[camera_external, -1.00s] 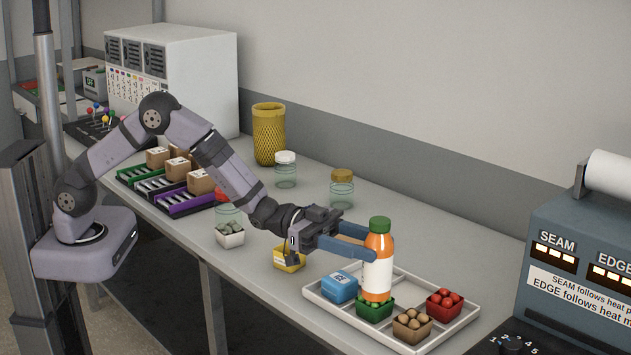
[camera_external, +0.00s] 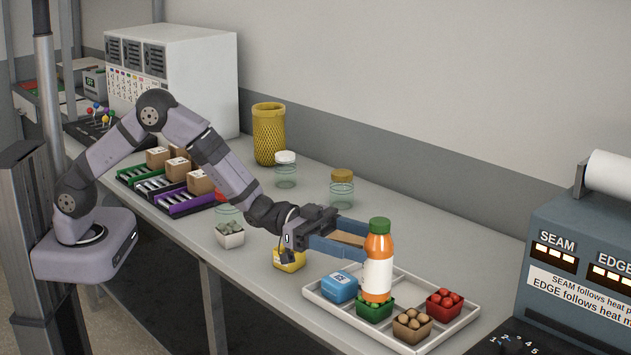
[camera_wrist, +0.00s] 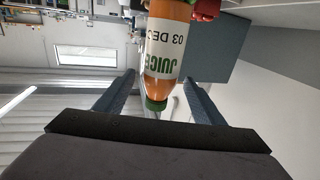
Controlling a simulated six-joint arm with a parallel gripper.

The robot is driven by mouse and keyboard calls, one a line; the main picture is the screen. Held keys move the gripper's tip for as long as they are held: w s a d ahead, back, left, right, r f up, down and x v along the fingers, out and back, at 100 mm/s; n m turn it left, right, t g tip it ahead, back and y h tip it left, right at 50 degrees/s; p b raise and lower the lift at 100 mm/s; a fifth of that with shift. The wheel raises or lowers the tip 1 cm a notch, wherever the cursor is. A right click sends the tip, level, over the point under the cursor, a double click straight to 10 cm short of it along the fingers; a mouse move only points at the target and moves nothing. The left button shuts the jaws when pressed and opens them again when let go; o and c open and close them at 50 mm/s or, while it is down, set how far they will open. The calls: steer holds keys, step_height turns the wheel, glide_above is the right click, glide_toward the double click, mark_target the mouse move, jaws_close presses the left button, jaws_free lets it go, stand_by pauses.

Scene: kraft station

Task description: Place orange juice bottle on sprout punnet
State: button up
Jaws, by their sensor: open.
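The orange juice bottle (camera_external: 378,262), with a green cap and a white label, stands upright on the green sprout punnet (camera_external: 375,308) in the white tray (camera_external: 455,321). In the wrist view the bottle (camera_wrist: 165,50) appears upside down, beyond the fingertips. My gripper (camera_external: 352,244) is open and empty, to the left of the bottle and apart from it. Its two blue fingers show on either side in the wrist view (camera_wrist: 160,88). Most of the sprouts are hidden under the bottle.
The tray also holds a blue box (camera_external: 340,287), a brown punnet (camera_external: 412,325) and a red punnet (camera_external: 444,304). A yellow container (camera_external: 289,259) sits below my wrist. Glass jars (camera_external: 341,188) stand behind the arm. The labelled machine (camera_external: 580,265) is at the right.

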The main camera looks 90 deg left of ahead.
steer(key=b+v, duration=0.2)
steer(key=v, duration=0.8)
steer(key=shift+s+a, duration=0.3)
steer(key=s+a+f+m+g+y, duration=0.25)
steer(key=s+f+g+y, duration=0.2)
steer(key=s, duration=0.35)
steer(key=s+a+f+m+g+y, duration=0.1)
steer(key=s+a+f+g+y, duration=0.25)
steer(key=s+f, duration=0.35)
steer(key=s+a+n+g+y+p, duration=0.1)
steer(key=s+n+g+p, duration=0.4)
steer(key=s, duration=1.4)
steer(key=a+n+g, duration=0.1)
steer(key=n+g, duration=0.1)
steer(key=n, duration=0.2)
steer(key=shift+a+r+n, duration=0.25)
steer(key=shift+r+n, duration=0.1)
steer(key=shift+r, duration=0.05)
